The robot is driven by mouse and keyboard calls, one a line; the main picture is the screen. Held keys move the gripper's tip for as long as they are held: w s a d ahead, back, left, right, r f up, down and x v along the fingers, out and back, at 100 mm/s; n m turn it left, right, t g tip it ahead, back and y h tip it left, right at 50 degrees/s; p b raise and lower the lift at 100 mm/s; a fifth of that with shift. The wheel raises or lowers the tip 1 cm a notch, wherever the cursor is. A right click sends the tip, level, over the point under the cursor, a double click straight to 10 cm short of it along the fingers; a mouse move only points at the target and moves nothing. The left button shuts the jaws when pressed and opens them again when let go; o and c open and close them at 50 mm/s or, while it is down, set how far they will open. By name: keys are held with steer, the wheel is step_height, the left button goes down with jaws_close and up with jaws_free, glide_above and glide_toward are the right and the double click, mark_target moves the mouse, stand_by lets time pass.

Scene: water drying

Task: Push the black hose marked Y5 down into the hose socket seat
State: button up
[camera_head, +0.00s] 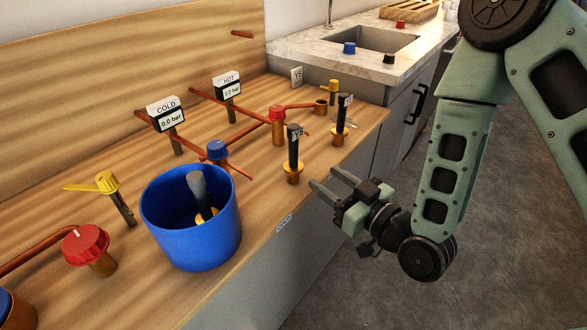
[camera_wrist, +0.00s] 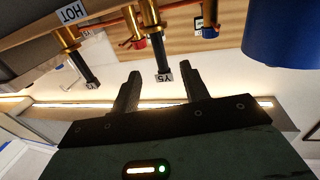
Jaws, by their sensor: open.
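The black hose marked Y5 (camera_head: 293,145) stands upright in a brass socket seat (camera_head: 293,171) near the counter's front edge. In the wrist view the hose (camera_wrist: 161,55) shows upside down, with its white label at the end, in line with the gap between my fingers. My gripper (camera_head: 325,180) is open and empty, just right of and lower than the hose, pointing toward it. Its fingers also show in the wrist view (camera_wrist: 160,74), apart and touching nothing visible. How deep the hose sits in the seat I cannot tell.
A second labelled black hose (camera_head: 341,118) stands in another brass seat to the right. A blue bucket (camera_head: 190,228) holding a grey-handled item stands to the left. Copper pipes, red (camera_head: 277,113) and blue (camera_head: 217,149) valves and pressure signs crowd the counter behind. Open floor lies right.

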mark_target(297, 157)
steer(key=b+x, duration=0.1)
steer(key=x, duration=0.6)
steer(key=shift+w+a+r+b, duration=0.1)
steer(key=shift+w+a+b, duration=0.1)
steer(key=shift+a+b, duration=0.15)
steer(key=shift+p+x, duration=0.45)
steer(key=shift+x, duration=2.5)
steer(key=shift+w+d, duration=0.15)
steer(key=shift+d, duration=0.05)
steer(key=shift+c, duration=0.4)
jaws_close()
